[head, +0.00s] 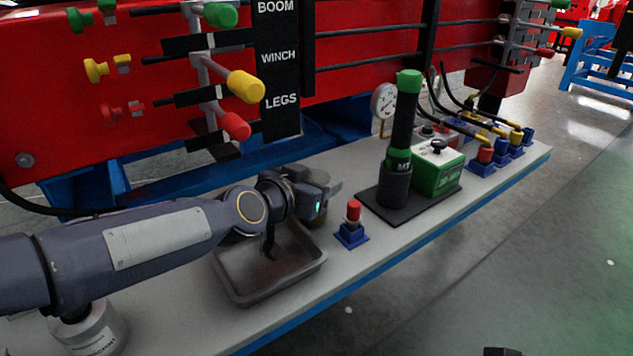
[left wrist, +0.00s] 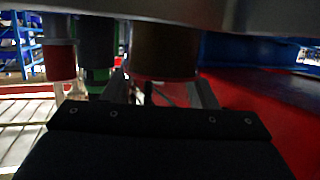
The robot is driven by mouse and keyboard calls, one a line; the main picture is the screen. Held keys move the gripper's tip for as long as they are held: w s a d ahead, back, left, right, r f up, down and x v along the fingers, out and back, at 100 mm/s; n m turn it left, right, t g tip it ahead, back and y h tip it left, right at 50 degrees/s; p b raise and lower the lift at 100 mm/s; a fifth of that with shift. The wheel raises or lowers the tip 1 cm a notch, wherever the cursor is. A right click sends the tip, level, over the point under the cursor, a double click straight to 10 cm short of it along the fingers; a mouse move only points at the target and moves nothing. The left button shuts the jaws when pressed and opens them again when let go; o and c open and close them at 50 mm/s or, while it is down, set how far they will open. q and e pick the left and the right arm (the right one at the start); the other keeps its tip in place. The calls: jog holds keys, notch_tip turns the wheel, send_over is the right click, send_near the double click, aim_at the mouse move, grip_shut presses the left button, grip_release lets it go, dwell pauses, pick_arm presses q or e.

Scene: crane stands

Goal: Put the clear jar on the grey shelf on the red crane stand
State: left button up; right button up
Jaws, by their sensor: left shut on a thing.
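My left gripper (head: 328,190) is over the grey shelf (head: 290,323), just behind the right end of a grey tray. It is shut on the jar (head: 320,216), which shows brown and is mostly hidden behind the gripper in the head view. The red crane stand (head: 365,30) rises behind the shelf. Only a small dark piece, perhaps my right gripper (head: 500,352), shows at the bottom edge.
The empty-looking grey tray (head: 272,292) lies under my left forearm. A red-topped blue fitting (head: 352,225) stands right of the gripper. Beyond are a green-and-black pump (head: 400,140), a green box (head: 437,165) and several couplings. Coloured levers (head: 245,86) jut out above.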

pick_arm(q)
jog(key=o, duration=1.1)
jog(key=shift+s+a+r, duration=0.15)
jog(key=shift+r, duration=0.05)
jog(key=p+v, duration=0.4)
jog(key=v, duration=0.7)
jog(key=shift+s+a, duration=0.15)
jog(key=shift+s, duration=0.1)
